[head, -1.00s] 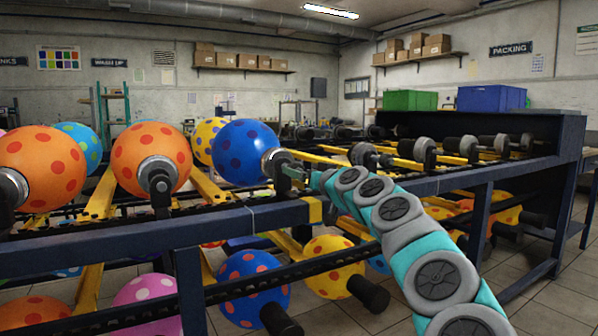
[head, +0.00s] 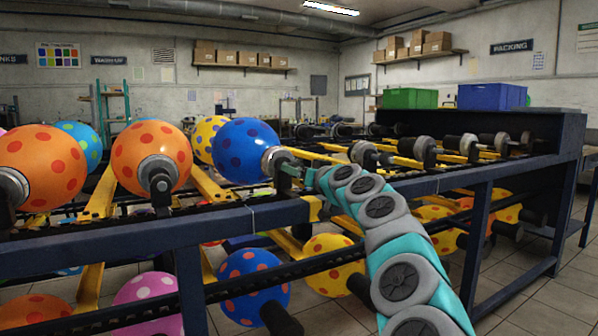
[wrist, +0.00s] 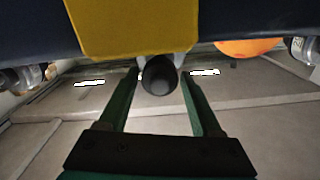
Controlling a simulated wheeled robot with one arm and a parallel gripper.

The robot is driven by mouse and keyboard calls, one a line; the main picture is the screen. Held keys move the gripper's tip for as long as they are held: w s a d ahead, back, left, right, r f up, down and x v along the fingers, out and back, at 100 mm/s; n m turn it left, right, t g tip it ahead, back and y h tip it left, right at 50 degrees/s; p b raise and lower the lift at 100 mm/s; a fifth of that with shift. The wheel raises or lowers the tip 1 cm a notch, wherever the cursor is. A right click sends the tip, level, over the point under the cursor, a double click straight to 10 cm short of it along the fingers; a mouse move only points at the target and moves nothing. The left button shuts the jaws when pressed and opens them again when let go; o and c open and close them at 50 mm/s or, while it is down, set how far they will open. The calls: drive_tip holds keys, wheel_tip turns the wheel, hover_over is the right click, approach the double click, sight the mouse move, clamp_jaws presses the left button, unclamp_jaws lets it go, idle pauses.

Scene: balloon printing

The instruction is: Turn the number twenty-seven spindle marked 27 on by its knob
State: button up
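A blue balloon with darker dots (head: 244,150) sits on a spindle with a metal collar (head: 272,158) on the rack's upper level. No number 27 is readable in either view. My gripper (head: 286,170) is at the near end of this spindle in the head view, small and partly hidden by its own arm. In the wrist view my gripper (wrist: 160,78) has its two green fingers apart, one on each side of a dark round knob (wrist: 160,76). Gaps show between the knob and both fingers. A yellow block (wrist: 135,28) is close above the knob and hides what lies behind it.
The dark blue rack rail (head: 130,233) runs along the front. An orange balloon (head: 130,150) on a spindle stands to the left. Bare spindles (head: 425,150) line the rack to the right. More balloons hang below. Tiled floor is open at the front right.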

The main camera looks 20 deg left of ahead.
clamp_jaws()
idle(0.3)
drive_tip(key=shift+f+b, duration=0.2)
drive_tip(key=shift+b, duration=0.45)
